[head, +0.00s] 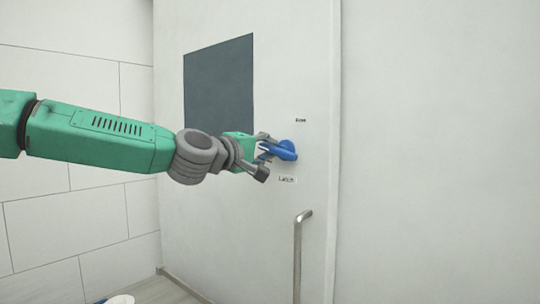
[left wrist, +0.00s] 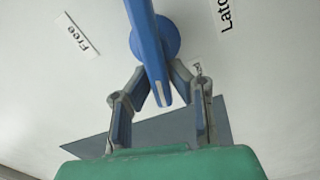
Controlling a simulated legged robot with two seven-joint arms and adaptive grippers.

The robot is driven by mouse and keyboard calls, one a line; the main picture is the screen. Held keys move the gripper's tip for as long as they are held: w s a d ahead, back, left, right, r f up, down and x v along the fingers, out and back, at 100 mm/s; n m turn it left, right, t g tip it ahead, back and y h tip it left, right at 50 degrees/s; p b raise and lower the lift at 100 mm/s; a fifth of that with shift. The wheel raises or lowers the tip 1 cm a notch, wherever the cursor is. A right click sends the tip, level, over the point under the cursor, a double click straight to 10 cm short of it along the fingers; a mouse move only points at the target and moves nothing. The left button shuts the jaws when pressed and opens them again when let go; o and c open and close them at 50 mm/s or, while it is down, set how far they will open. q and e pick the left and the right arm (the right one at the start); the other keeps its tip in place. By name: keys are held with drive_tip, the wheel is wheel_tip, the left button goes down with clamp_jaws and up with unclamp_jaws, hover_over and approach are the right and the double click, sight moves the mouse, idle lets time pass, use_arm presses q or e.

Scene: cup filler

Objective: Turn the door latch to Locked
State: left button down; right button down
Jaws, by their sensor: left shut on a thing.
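The blue door latch (head: 287,150) sits on a white door, between a small label that reads Free (head: 300,121) above and one that seems to read Latch (head: 287,180) below. My left gripper (head: 267,153) is shut on the left end of the latch lever. In the left wrist view, the lever (left wrist: 150,40) runs down between the two fingers (left wrist: 161,80), its end with a white mark between them. The Free label (left wrist: 76,34) is at the left. My right gripper is not in view.
A silver door handle (head: 298,255) stands out below the latch. A dark window panel (head: 218,80) is in the door to the left, behind my left arm. The plain wall (head: 430,150) to the right is clear. A white and blue thing (head: 118,299) is cut off at the bottom left.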

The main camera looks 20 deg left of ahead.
use_arm(q)
drive_tip(key=shift+a+f+n+b, duration=0.1)
drive_tip(key=shift+f+n+b, duration=0.2)
drive_tip(key=shift+n, duration=0.35)
drive_tip(key=shift+a+f+n+b, duration=0.1)
drive_tip(key=shift+f+n+b, duration=0.15)
drive_tip(key=shift+n, duration=0.4)
drive_tip(key=shift+d, duration=0.1)
drive_tip(key=c, duration=1.6)
unclamp_jaws()
drive_tip(key=shift+o, duration=0.3)
drive_tip(key=shift+w, duration=0.15)
drive_tip(key=shift+a, duration=0.25)
drive_tip(key=shift+s+r, duration=0.1)
drive_tip(key=shift+s, duration=0.25)
drive_tip(key=v, duration=1.1)
drive_tip(key=shift+a, duration=0.15)
